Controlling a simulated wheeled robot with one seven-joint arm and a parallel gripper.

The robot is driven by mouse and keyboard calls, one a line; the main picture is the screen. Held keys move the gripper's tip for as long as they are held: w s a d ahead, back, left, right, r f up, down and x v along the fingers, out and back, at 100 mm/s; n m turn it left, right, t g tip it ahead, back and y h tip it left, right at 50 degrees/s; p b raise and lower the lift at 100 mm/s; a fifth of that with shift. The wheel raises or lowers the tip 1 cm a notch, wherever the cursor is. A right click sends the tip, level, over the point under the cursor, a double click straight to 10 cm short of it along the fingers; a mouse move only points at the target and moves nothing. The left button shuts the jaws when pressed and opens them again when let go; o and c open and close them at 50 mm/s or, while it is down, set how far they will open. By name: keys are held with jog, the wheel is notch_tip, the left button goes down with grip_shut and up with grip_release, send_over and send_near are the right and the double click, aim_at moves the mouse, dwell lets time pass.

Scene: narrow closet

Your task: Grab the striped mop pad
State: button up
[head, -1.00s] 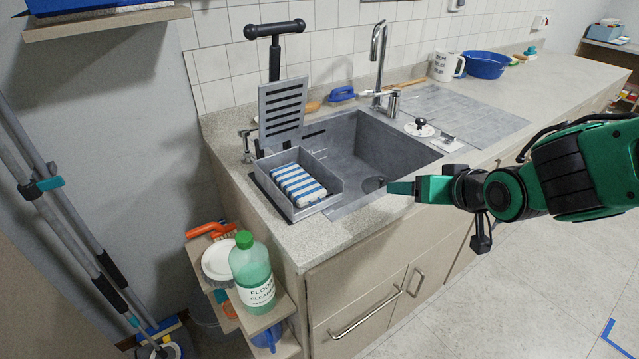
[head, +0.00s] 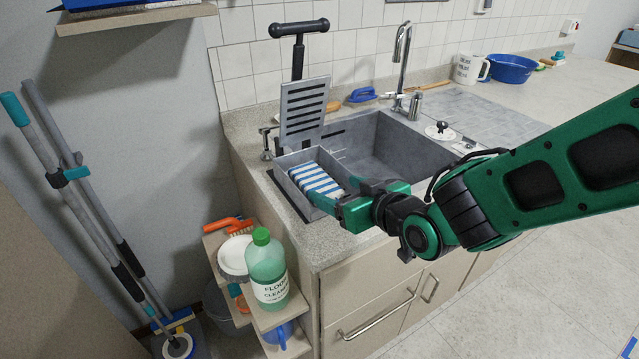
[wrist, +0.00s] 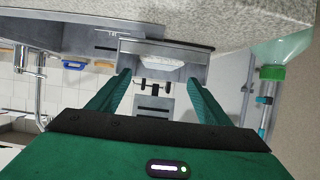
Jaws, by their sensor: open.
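The blue-and-white striped mop pad (head: 314,180) lies in a grey open-topped tray (head: 291,198) at the left end of the sink, below a raised slotted grey lid (head: 304,110). My gripper (head: 350,197) is open and empty, at the right side of the tray, close to the pad; the head view does not show whether it touches the tray. In the wrist view the two green fingers (wrist: 158,84) are spread apart, with the tray ahead of them and a pale part of the pad (wrist: 152,60) showing between them; its stripes are hard to see there.
The sink basin (head: 375,150) lies behind my gripper, with a tall faucet (head: 402,65) at its back. A black T-handle (head: 297,35) stands behind the lid. A green floor cleaner bottle (head: 267,268) is on a low shelf in front. Mop poles (head: 75,190) lean at left.

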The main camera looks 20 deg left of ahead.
aim_at(317, 181)
jog(key=shift+x, duration=4.65)
jog(key=shift+r, duration=0.1)
jog(key=c, duration=0.9)
